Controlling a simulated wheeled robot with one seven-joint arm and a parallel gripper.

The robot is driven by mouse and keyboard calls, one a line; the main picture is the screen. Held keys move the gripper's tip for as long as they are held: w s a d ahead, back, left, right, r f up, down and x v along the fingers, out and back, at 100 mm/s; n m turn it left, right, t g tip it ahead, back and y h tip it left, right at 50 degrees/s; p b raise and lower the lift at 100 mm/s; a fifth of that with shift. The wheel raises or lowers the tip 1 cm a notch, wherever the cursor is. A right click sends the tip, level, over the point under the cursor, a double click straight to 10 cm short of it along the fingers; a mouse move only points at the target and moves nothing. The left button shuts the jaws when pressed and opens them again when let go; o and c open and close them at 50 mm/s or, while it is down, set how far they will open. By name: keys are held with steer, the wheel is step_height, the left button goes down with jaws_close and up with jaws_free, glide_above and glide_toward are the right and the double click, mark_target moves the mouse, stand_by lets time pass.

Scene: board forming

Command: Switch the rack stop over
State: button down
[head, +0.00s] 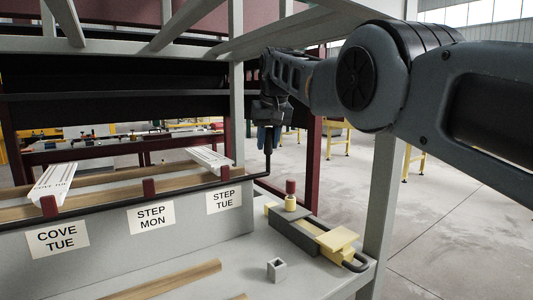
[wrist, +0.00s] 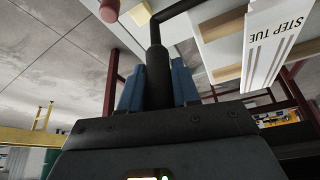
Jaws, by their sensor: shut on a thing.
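My gripper (head: 267,138) is above the right end of the rack, fingers pointing down. Its blue fingers are shut on a black upright handle (head: 267,160), one on each side. In the wrist view the handle (wrist: 154,75) stands between the fingers (wrist: 157,85) and bends to the right at its far end. In the head view its lower end meets a black bar (head: 110,203) running along the front of the rack. I take this bar and handle to be the rack stop. Dark red posts (head: 148,187) stand along the bar.
White boards (head: 210,158) lie across wooden strips on the rack; one reads STEP TUE (wrist: 280,35). Labels (head: 150,217) mark the grey front. A grey and yellow fixture with a red knob (head: 291,187) and a small grey block (head: 277,270) stand on the bench. A grey post (head: 383,190) rises at right.

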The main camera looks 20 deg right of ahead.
steer(key=shift+d+f+b, duration=0.1)
steer(key=shift+f+b, duration=0.05)
steer(key=shift+b, duration=0.55)
steer(key=c, duration=0.9)
jaws_free()
steer(key=shift+b+v, duration=1.2)
steer(key=s+b, duration=0.2)
steer(key=b, duration=0.5)
steer(key=shift+s, duration=0.15)
steer(key=shift+s+r+b, duration=0.15)
steer(key=shift+s+b, duration=2.3)
steer(key=shift+b, duration=2.05)
steer(key=shift+s+r+b, duration=0.2)
steer(key=shift+s+b, duration=2.25)
steer(key=shift+b, duration=2)
